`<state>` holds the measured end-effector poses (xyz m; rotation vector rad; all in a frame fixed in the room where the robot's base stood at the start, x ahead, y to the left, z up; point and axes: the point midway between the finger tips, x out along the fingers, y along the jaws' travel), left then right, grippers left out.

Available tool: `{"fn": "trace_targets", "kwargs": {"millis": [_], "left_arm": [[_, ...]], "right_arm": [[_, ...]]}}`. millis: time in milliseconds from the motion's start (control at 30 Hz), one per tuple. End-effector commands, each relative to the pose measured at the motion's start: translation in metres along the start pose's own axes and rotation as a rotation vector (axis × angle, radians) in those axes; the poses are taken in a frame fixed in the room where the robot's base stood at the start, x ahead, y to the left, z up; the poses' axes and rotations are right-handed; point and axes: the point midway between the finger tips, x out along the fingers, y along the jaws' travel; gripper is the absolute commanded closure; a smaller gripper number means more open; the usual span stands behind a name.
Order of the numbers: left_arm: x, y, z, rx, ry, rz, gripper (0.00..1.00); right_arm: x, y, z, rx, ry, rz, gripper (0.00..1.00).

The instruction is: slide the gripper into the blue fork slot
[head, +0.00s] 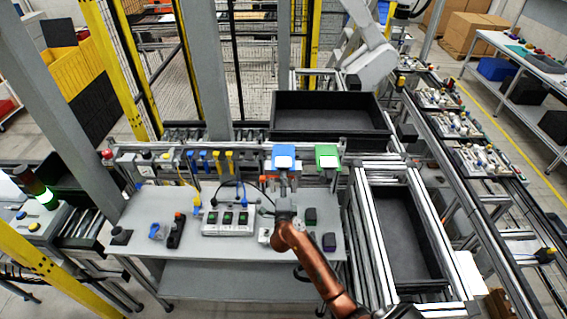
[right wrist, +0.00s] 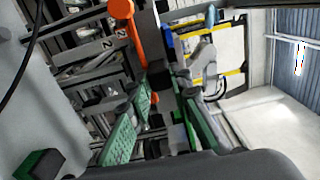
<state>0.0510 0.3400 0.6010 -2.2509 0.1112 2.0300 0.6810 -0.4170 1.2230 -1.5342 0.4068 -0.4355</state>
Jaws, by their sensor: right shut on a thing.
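The blue fork slot (head: 284,157) stands on the rail at the back of the workbench, with a pale plate on its face. A similar green slot (head: 327,156) is just right of it. My right gripper (head: 285,206) is in front of and below the blue slot, apart from its top. In the right wrist view its green-faced fingers (right wrist: 160,125) are closed around a dark piece, which I take for the gripper; its shape is mostly hidden. Blue shows beyond the fingers, but I cannot tell whether anything is inside the slot. My left gripper is not in view.
The workbench (head: 190,255) holds a white socket block (head: 228,222), a dark orange-topped tool (head: 177,230) and small dark blocks (head: 329,242). Blue and yellow holders hang on the rail. A black bin (head: 330,115) stands behind it; another (head: 405,235) is at right.

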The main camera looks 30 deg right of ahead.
Motion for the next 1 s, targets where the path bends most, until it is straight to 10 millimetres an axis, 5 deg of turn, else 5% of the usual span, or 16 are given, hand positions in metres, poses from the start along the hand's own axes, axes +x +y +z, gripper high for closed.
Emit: {"fn": "trace_targets", "kwargs": {"millis": [167, 200, 500, 833, 1000], "left_arm": [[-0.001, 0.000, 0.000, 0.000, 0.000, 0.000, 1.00], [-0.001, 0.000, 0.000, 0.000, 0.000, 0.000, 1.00], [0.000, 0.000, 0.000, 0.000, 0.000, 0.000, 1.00], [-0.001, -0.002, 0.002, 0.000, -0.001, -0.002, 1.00], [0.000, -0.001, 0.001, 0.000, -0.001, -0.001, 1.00]], "right_arm": [[0.001, -0.003, 0.001, 0.001, -0.002, -0.006, 1.00], [0.001, -0.003, 0.001, 0.001, -0.002, -0.005, 0.81], [0.000, -0.001, 0.000, 0.000, -0.001, -0.002, 0.61], [-0.004, 0.002, 0.000, -0.001, 0.000, 0.003, 0.61], [-0.028, 0.002, 0.000, -0.001, 0.000, 0.002, 0.61]]}}
